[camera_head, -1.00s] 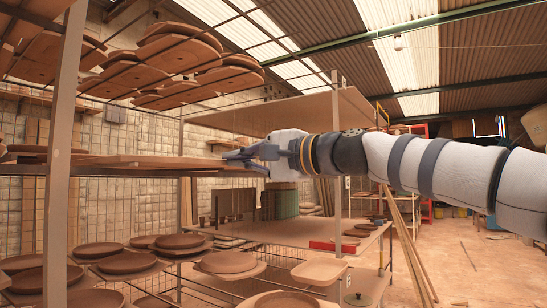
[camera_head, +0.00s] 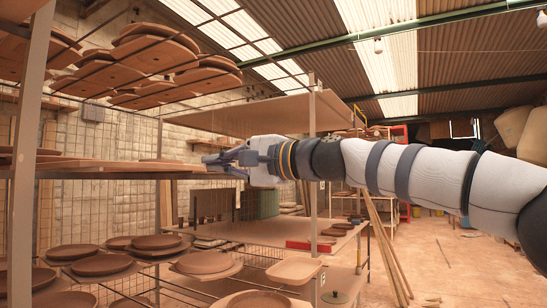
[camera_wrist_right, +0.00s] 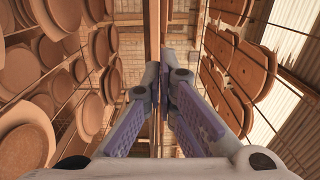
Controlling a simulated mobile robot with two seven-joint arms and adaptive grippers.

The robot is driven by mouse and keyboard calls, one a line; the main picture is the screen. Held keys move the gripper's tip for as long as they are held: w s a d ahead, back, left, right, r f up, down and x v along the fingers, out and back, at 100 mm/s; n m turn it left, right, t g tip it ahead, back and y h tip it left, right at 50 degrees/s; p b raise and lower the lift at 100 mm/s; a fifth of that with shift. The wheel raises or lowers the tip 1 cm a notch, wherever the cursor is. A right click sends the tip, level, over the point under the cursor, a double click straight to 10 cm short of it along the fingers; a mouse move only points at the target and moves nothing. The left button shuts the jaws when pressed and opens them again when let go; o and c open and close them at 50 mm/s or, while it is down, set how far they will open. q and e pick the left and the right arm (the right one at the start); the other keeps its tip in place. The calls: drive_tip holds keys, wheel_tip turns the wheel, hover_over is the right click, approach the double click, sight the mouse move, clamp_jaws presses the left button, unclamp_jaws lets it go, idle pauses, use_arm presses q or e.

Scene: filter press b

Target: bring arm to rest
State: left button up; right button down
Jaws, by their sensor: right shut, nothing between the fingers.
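My right arm (camera_head: 400,172) reaches in from the right of the head view, stretched out level across the front of the shelving. My right gripper (camera_head: 213,160) points left, at the right end of the middle shelf board (camera_head: 120,166). In the wrist view the two fingers of the gripper (camera_wrist_right: 164,80) are together with nothing between them. The shelf edge (camera_wrist_right: 152,30) runs away straight beyond the fingertips. I cannot tell from these views whether the gripper touches the board. My left gripper is not in view.
Shelves with terracotta plates stand left; plates (camera_head: 207,262) lie on the lower racks, and more boards hang above (camera_head: 140,68). A metal post (camera_head: 313,130) rises behind the arm. Long planks (camera_head: 385,245) lean at the right. The floor (camera_head: 470,255) on the right is mostly open.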

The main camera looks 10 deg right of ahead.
drive_tip(key=v, duration=0.9)
drive_tip(key=w+a+f+g+h, duration=0.1)
drive_tip(key=a+f+h, duration=0.1)
drive_tip(key=f, duration=1)
drive_tip(key=a+f+g+h, duration=0.1)
drive_tip(key=a+f+h, duration=0.1)
drive_tip(key=f, duration=1)
drive_tip(key=s+d+f+n+g+h, duration=0.15)
drive_tip(key=s+f, duration=0.35)
drive_tip(key=f, duration=0.5)
drive_tip(key=s+d+f+g+h, duration=0.15)
drive_tip(key=s+f, duration=0.25)
drive_tip(key=f, duration=0.7)
drive_tip(key=s+d+f+g+h, duration=0.15)
drive_tip(key=s+f, duration=0.35)
drive_tip(key=f, duration=0.5)
drive_tip(key=s+d+f+n+g+h, duration=0.2)
drive_tip(key=s+d+f, duration=0.2)
drive_tip(key=s+f, duration=0.6)
drive_tip(key=s+d+f+n+g+h, duration=0.1)
drive_tip(key=s+d, duration=0.5)
drive_tip(key=s, duration=0.6)
drive_tip(key=s+d+f+n+g+h, duration=0.1)
drive_tip(key=s+d+n+g+h, duration=0.1)
drive_tip(key=s+d, duration=0.5)
drive_tip(key=s+g+h, duration=0.1)
drive_tip(key=s, duration=0.5)
drive_tip(key=shift+s+d+f, duration=0.2)
drive_tip(key=shift+s+f, duration=0.1)
drive_tip(key=shift+f, duration=0.05)
